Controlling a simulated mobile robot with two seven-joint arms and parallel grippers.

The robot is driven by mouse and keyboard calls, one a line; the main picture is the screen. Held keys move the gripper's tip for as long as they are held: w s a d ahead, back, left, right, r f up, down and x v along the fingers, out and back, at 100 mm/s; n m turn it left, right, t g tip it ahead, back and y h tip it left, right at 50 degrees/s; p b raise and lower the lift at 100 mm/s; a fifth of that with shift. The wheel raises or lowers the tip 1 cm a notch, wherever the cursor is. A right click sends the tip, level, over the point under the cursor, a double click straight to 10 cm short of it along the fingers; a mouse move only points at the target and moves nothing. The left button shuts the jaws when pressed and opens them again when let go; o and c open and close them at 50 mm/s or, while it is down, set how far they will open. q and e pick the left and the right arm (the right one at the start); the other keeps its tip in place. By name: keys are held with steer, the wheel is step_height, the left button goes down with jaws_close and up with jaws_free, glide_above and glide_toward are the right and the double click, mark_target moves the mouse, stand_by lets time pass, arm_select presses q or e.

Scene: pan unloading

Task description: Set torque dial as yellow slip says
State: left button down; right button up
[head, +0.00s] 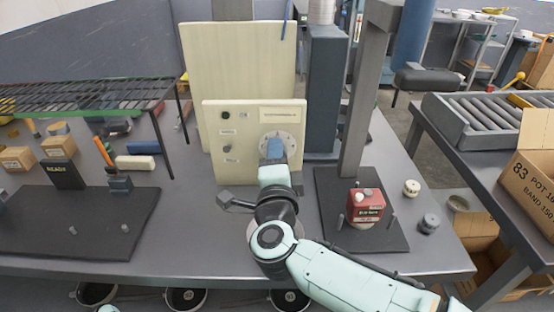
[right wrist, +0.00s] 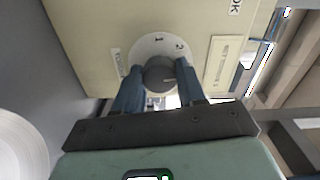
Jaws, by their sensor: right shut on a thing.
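The torque dial (head: 291,137) is a pale round plate on the front of a cream panel (head: 240,170). In the right wrist view the dial plate (right wrist: 146,44) shows the figures 1 and 2, and a dark grey knob (right wrist: 160,73) sits at its middle. My right gripper (head: 275,150) is at the dial, with its blue fingers on both sides of the knob. In the right wrist view my right gripper (right wrist: 158,88) is shut on the knob. The knob's pointer setting is unclear. I cannot make out a readable yellow slip.
A red box (head: 366,207) stands on a dark base plate (head: 395,235) under a grey post, right of my forearm. A wire rack (head: 95,95) and a black mat (head: 75,240) are at the left. A roller conveyor (head: 490,115) is at the right.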

arm_select(q)
steer(key=shift+s+a+f, duration=0.1)
steer(key=shift+s+f, duration=0.45)
steer(key=shift+s, duration=0.1)
arm_select(e)
steer(key=shift+m, duration=0.8)
steer(key=o, duration=1.1)
steer(key=shift+c, duration=0.2)
steer(key=shift+s, duration=0.1)
arm_select(q)
steer(key=shift+t, duration=0.4)
steer(key=w+r, duration=0.2)
steer(key=w+r+p, duration=0.1)
steer(key=shift+w+d, duration=0.1)
steer(key=shift+d, duration=0.15)
arm_select(e)
steer(key=s, duration=1.3)
steer(key=shift+s, duration=0.1)
